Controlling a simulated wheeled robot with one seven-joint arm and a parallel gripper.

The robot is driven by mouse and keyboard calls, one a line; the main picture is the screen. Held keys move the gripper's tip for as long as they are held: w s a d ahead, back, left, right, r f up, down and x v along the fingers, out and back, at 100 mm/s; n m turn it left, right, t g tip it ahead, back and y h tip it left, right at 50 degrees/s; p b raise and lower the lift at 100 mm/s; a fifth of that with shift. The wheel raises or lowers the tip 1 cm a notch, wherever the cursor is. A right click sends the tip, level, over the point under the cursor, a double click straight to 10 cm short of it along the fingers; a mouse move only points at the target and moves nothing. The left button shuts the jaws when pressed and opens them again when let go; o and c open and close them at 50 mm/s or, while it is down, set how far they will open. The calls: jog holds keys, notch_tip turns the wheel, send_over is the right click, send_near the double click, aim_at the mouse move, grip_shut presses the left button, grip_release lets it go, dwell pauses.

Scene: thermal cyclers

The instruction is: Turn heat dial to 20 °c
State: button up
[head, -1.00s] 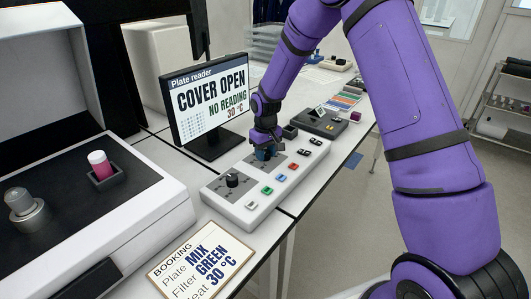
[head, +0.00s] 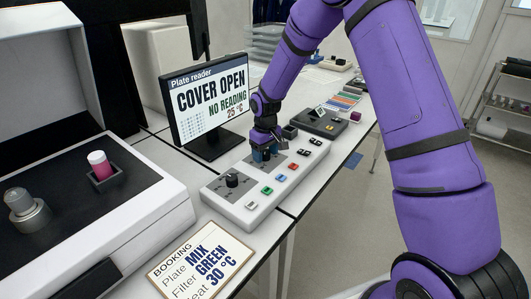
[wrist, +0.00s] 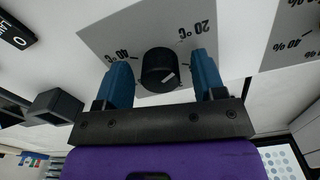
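The heat dial (wrist: 158,70) is a round black knob with a white mark, on a grey plate printed 20 °C (wrist: 197,31) and 40 °C on its two sides. My gripper (wrist: 163,80) has its blue fingers spread on either side of the dial, with a gap showing at each side. In the head view my gripper (head: 264,156) is over the far dial of the white control panel (head: 249,214), hiding most of it. The plate reader screen (head: 208,100) reads COVER OPEN, NO READING, 25 °C.
A second black dial (head: 232,180) and several coloured buttons are on the same panel. A booking card (head: 200,262) in front reads MIX, GREEN, 30 °C. The white reader (head: 160,212) stands open at left. A dark grey box (head: 320,124) is behind the panel.

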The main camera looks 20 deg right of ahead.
aim_at(265, 151)
jog(key=shift+r, duration=0.1)
notch_tip(265, 151, up, 11)
jog(key=shift+f, duration=0.2)
dwell(0.4)
dwell(0.3)
jog(key=s+d+r+m+t, duration=0.2)
jog(key=s+d+r+t, duration=0.15)
jog(key=s+r, duration=1.35)
jog(key=s+d+r+m+t, duration=0.1)
jog(key=s+r, duration=0.1)
jog(key=s, duration=0.8)
jog(key=s+d+r+m, duration=0.1)
jog(key=s+d+r, duration=0.1)
jog(key=s, duration=0.8)
jog(key=shift+s+d+r+m+t, duration=0.15)
jog(key=shift+s+r+m+t, duration=0.15)
jog(key=shift+s+t, duration=0.1)
